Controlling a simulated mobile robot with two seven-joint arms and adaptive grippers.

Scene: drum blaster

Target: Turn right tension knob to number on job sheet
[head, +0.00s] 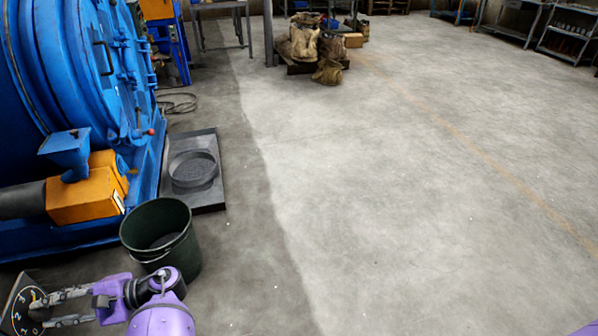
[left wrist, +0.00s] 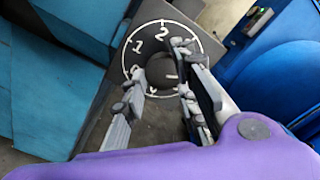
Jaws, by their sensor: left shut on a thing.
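The dial has a white ring with painted numbers; 1 and 2 read clearly in the left wrist view, and 3 shows in the head view. A short pale mark on the knob points to the right in the wrist view. My left gripper (left wrist: 156,66) is shut on the knob, one finger on each side. Its right finger hides part of the scale. The job sheet and my right gripper are not in view.
A dark green bucket (head: 185,255) stands close beyond my left forearm. Behind it are a big blue drum machine (head: 60,60), an orange motor (head: 85,200) and a grey tray (head: 207,195) with a round sieve. The concrete floor to the right is clear.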

